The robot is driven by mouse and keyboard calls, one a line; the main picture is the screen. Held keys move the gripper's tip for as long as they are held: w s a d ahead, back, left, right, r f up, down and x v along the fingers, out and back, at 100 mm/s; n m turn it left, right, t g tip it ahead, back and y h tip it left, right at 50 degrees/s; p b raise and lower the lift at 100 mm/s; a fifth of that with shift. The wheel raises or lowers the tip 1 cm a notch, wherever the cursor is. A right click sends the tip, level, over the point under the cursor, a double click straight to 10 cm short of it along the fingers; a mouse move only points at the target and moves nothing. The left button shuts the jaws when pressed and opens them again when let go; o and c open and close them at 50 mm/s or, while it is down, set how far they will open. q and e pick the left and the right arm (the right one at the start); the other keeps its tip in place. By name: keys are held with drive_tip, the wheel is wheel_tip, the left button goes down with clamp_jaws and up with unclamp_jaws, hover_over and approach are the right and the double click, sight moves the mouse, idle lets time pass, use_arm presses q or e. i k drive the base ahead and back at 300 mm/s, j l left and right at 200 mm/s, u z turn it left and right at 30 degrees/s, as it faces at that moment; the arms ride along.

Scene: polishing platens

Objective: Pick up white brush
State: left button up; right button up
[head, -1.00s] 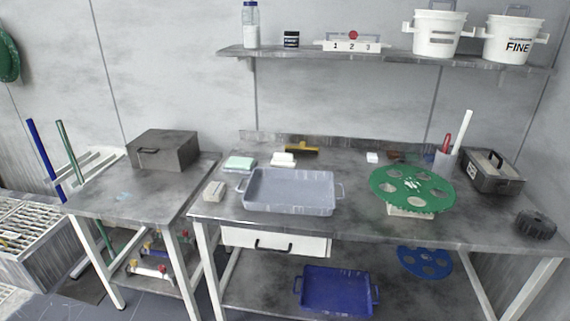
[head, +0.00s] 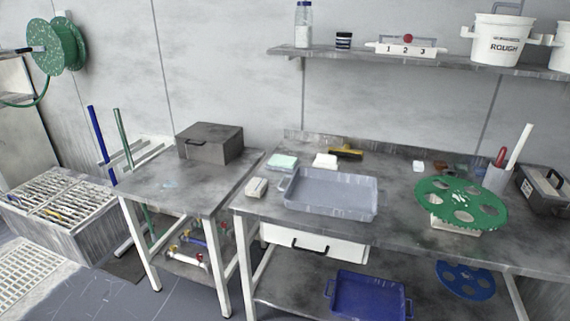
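No thing here is plainly a white brush. A tall white stick (head: 519,145), perhaps a brush handle, stands in a grey cup (head: 495,178) at the right of the bench, beside a red-handled tool (head: 500,156). Its lower end is hidden in the cup. An off-white block (head: 256,187) lies left of the grey tray (head: 330,195); bristles are too small to make out. A white block (head: 325,161) lies behind the tray, and a small white piece (head: 418,166) lies farther right. Neither of my grippers is in view.
A green holed disc (head: 462,203) sits on the bench. A dark grey box (head: 209,143) stands on the left table. A blue tray (head: 368,295) is on the lower shelf. A wall shelf (head: 400,62) hangs above. Floor (head: 100,295) is clear at front left.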

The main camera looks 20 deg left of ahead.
sight(322, 162)
drive_tip(key=z, duration=0.35)
drive_tip(key=i+j+z, duration=0.15)
drive_tip(key=j+z, duration=0.2)
drive_tip(key=i+j+z, duration=0.1)
drive_tip(key=j+z, duration=0.25)
drive_tip(key=i+j+z, duration=0.1)
drive_tip(key=j, duration=0.35)
drive_tip(key=i+j+z, duration=0.1)
drive_tip(key=j, duration=0.35)
drive_tip(key=i+j+z, duration=0.1)
drive_tip(key=j, duration=0.4)
